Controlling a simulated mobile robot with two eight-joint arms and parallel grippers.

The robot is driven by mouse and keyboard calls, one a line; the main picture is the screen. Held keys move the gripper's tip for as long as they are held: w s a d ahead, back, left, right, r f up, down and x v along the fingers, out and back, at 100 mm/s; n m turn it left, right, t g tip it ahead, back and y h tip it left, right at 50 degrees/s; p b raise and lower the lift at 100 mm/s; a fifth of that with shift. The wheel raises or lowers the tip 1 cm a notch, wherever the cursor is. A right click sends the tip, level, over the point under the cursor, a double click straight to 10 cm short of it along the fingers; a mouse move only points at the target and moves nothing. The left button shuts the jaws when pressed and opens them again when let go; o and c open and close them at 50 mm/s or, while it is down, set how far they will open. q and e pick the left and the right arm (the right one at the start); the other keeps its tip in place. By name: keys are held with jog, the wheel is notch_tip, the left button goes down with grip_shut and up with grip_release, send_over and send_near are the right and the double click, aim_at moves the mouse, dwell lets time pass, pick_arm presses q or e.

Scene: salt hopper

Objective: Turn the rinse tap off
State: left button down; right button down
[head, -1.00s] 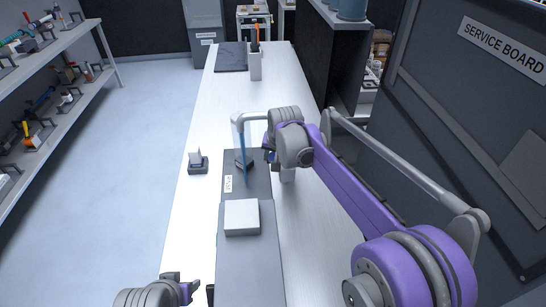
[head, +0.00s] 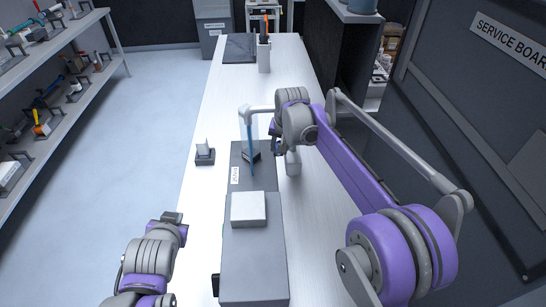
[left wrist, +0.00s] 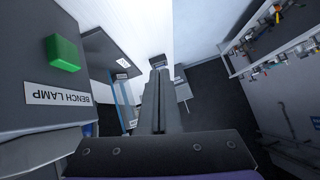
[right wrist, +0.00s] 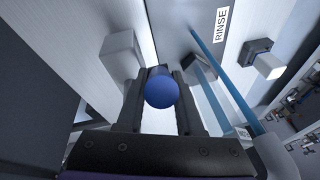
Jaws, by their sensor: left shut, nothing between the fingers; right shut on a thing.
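The rinse tap's grey spout (head: 258,109) arches over the dark basin by the RINSE label (head: 236,176). A blue stream (head: 251,150) falls from it; the stream also shows in the right wrist view (right wrist: 222,72). My right gripper (head: 276,143) is at the tap; in the right wrist view its fingers (right wrist: 160,75) are shut on a round blue knob (right wrist: 162,91). The knob is hidden by the gripper in the head view. My left gripper (head: 178,222) is shut and empty, left of the bench; its closed fingers (left wrist: 160,95) show in the left wrist view.
A pale block (head: 248,209) sits on the grey housing (head: 252,265). A green button (left wrist: 62,52) with a BENCH LAMP label is close to my left gripper. A small stand (head: 205,156) is left of the basin. The far bench holds a tool holder (head: 264,56).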

pick_arm(q)
jog(key=w+d+r+m+t+h, duration=0.25)
jog(key=w+r+m+t, duration=0.35)
jog(key=w, duration=0.5)
jog(key=w+d+r+m+t+h, duration=0.1)
jog(key=w+r+m+t+h, duration=0.25)
jog(key=w+r+m, duration=0.55)
jog(key=w+d+f+m+g+h, duration=0.2)
jog(key=d+f+m+g+h, duration=0.2)
jog(key=d+f+m+h, duration=0.55)
jog(key=s+d+f+m+g+h, duration=0.2)
jog(key=s+f+m+g+h, duration=0.35)
jog(key=f+m+g, duration=0.7)
jog(key=w+d+r+m+t, duration=0.1)
jog(key=w+d+r, duration=0.3)
jog(key=d, duration=0.5)
jog(key=shift+w+d+r, duration=0.15)
jog(key=shift+w+r, duration=0.05)
jog(key=shift+w, duration=0.05)
